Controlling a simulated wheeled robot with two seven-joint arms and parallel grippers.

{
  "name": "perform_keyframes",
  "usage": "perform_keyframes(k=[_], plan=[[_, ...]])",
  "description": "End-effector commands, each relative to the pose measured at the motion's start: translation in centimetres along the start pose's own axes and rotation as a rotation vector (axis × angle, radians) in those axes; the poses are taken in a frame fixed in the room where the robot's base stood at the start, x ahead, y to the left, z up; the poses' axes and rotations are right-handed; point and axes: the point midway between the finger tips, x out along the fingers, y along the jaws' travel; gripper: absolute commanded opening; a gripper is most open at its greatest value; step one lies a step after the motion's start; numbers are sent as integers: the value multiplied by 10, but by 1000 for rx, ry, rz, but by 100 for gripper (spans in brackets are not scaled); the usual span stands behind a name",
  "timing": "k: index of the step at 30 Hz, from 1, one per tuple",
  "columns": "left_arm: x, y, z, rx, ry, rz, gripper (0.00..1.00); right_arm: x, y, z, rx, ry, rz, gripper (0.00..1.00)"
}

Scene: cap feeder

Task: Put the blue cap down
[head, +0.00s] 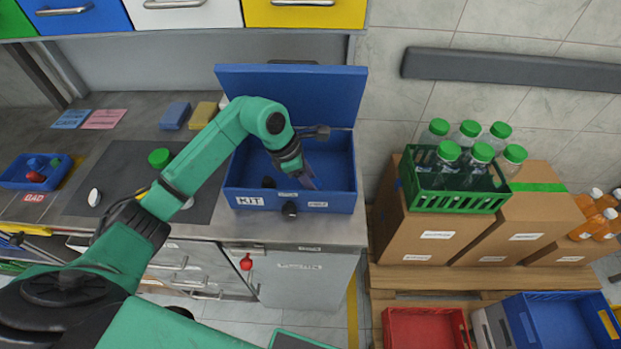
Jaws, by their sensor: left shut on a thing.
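My left gripper (306,177) reaches down into the open blue kit box (255,201) on the worktop, near the middle of the box. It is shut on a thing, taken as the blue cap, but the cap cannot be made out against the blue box. The box's lid (325,90) stands raised at the back. A small dark thing (268,182) lies in the box, left of my gripper. My right gripper is not in view.
A blue tray (15,184) with small coloured pieces, labelled BAD, sits at far left. A green cap (159,158) and white pieces (94,197) are on the dark mat (75,208). A green crate (420,196) of bottles stands on cartons at right.

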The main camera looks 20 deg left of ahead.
Motion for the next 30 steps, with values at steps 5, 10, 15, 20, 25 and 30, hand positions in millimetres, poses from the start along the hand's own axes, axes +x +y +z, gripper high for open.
perform_keyframes(k=[5,10,15,20,25,30], plan=[[2,0,-1,0,0,0,78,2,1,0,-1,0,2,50],[1,0,0,0,0,0,78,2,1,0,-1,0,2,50],[-4,0,1,-1,0,1,78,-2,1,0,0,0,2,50],[-34,2,-1,1,0,7,78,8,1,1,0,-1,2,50],[-82,2,0,1,0,7,78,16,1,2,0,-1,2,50],[-114,1,0,0,-1,3,78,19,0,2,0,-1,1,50]])
